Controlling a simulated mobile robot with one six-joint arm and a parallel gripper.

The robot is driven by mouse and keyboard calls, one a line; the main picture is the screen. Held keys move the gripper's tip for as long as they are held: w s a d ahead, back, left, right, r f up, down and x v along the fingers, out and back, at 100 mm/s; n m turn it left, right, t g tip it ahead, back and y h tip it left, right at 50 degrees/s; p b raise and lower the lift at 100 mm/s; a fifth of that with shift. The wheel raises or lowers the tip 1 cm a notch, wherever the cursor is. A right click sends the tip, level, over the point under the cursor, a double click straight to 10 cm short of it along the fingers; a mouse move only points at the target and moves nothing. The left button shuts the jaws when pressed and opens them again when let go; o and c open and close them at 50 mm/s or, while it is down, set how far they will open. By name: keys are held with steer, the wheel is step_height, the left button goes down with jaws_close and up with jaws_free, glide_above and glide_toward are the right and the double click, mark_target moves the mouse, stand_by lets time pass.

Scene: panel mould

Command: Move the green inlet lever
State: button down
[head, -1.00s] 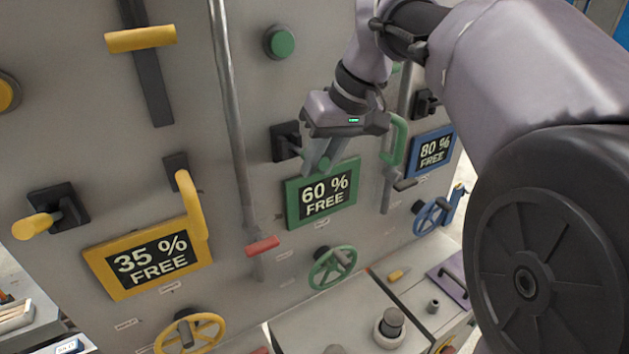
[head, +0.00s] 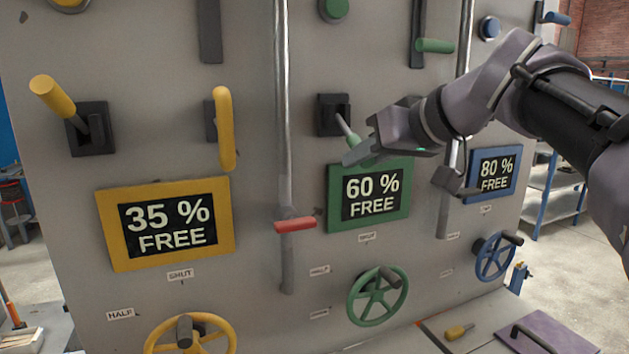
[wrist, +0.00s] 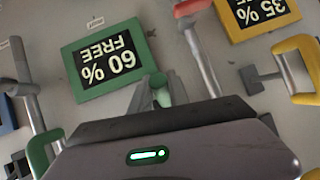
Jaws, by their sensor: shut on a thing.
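The green lever (head: 345,126) sticks out from a black square mount (head: 327,116) on the panel, above the green-framed 60 % FREE display (head: 335,205). It tilts down to the right, and its green grip is largely hidden by my fingers. My gripper (head: 360,154) is shut on this grip, just over the top edge of the display. In the wrist view the green grip (wrist: 160,90) shows between the fingers, beside the upside-down 60 % FREE display (wrist: 108,62).
A yellow lever (head: 52,95) and a yellow handle (head: 225,130) stand out at the left. A red-handled rod (head: 295,225) stands left of the green display. A green handwheel (head: 377,297) is below it. A blue display (head: 493,172) is at the right, behind my gripper.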

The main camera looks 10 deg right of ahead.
steer(key=shift+w+b, duration=0.1)
steer(key=shift+b, duration=0.25)
steer(key=c, duration=1.3)
jaws_free()
steer(key=shift+w+f, duration=0.1)
steer(key=shift+f, duration=0.05)
steer(key=shift+o, duration=0.2)
